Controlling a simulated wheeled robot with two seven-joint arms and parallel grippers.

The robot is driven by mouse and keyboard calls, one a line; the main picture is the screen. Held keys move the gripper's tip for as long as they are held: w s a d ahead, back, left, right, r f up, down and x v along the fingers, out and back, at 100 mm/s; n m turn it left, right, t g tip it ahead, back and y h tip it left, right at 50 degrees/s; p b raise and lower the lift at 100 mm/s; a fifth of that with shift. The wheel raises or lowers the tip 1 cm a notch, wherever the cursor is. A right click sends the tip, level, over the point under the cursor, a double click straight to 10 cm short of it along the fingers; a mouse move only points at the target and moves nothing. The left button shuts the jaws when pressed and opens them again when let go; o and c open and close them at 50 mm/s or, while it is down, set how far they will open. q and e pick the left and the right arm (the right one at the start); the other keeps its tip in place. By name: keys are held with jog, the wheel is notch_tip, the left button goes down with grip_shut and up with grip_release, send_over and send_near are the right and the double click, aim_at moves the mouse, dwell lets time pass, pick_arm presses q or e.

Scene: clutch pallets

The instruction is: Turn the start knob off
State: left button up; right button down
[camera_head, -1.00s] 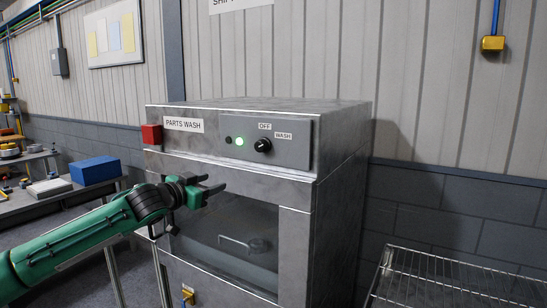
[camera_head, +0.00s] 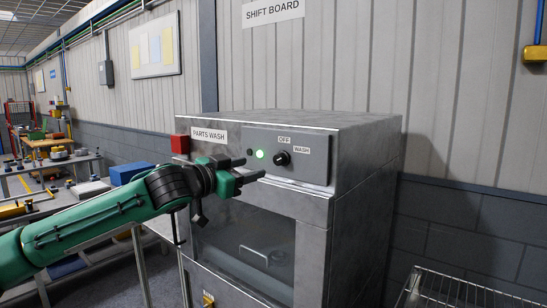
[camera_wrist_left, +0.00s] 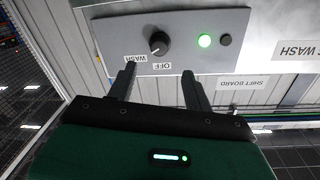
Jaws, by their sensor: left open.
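The start knob (camera_head: 282,158) is a small round black knob on the grey control panel (camera_head: 315,172) of the parts washer. OFF is printed above it and WASH to its right. In the left wrist view the knob (camera_wrist_left: 159,43) appears to have its pale mark towards WASH. A green lamp (camera_head: 260,154) beside it is lit. My left gripper (camera_head: 250,168) is open and empty, left of and slightly below the knob. In the left wrist view the knob lies just beyond the gap between the fingertips, with no visible contact. My right gripper is not in view.
The metal washer (camera_head: 345,205) has a red block (camera_head: 180,144) at its upper left corner and a windowed door (camera_head: 245,240) below the panel. A wire rack (camera_head: 465,290) stands at the right. A bench with a blue box (camera_head: 130,173) is at the left.

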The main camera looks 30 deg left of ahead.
aim_at(277, 160)
pick_arm(q)
jog(key=w+p, duration=0.1)
jog(key=w, duration=0.1)
jog(key=w+p, duration=0.1)
jog(key=w, duration=0.2)
jog(key=w+d+p, duration=0.1)
jog(key=w, duration=0.2)
jog(key=shift+d+r, duration=0.1)
jog(key=shift+w+d+p, duration=0.1)
jog(key=shift+w+p, duration=0.35)
jog(key=shift+w, duration=0.25)
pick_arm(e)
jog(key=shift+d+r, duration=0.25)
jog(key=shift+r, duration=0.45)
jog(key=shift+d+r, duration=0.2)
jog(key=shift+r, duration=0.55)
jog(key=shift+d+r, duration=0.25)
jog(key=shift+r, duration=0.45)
pick_arm(q)
jog(key=c, duration=1)
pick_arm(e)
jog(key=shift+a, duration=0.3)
